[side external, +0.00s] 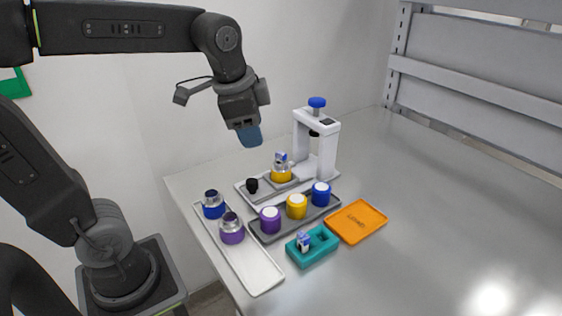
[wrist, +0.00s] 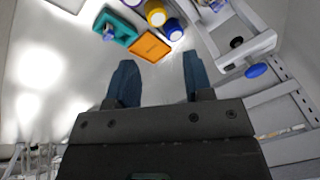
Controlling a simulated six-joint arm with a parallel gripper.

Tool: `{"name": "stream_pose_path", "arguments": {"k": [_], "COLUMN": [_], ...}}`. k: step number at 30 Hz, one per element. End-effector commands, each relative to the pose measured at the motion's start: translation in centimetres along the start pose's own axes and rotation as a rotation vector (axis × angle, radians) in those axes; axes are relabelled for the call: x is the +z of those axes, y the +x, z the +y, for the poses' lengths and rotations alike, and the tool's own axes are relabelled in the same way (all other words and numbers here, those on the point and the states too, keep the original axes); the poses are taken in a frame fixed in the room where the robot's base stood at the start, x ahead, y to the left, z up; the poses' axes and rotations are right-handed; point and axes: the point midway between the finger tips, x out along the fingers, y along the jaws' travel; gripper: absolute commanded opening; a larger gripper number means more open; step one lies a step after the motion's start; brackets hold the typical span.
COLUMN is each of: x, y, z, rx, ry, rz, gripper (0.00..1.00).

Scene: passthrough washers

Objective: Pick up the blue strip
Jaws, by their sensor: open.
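No thing can be made out for certain as the blue strip. A small blue-and-white piece (side external: 303,241) stands upright in one slot of the teal holder (side external: 318,250), near the table's front. It shows as a bluish piece (wrist: 109,32) in the teal holder (wrist: 127,41) in the wrist view. Another small blue-and-white piece (side external: 281,158) sits on top of a yellow-banded part under the white press. My gripper (side external: 249,136) hangs high above the back of the table, apart from everything. In the wrist view my gripper (wrist: 160,82) is open, with nothing between its blue fingers.
The white press (side external: 328,150) has a blue knob. A dark tray (side external: 265,238) holds purple, yellow and blue capped jars. A pale tray (side external: 262,283) holds blue and purple ringed parts. An orange tray (side external: 357,222) looks empty. The table's right side is clear.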

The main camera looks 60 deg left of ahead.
Motion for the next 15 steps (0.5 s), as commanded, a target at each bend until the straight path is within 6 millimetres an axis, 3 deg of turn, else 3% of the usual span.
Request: {"name": "stream_pose_path", "arguments": {"k": [3,9,15], "x": [-2.8,-6.0,-7.3], "y": [1.0,3.6,5.7], "z": [-3.9,-9.5,-12.5], "rx": [0.042,0.145,0.223], "ry": [0.236,0.602,0.809], "rz": [-0.09,-0.192,-0.231], "gripper": [0.47,0.47,0.47]}}
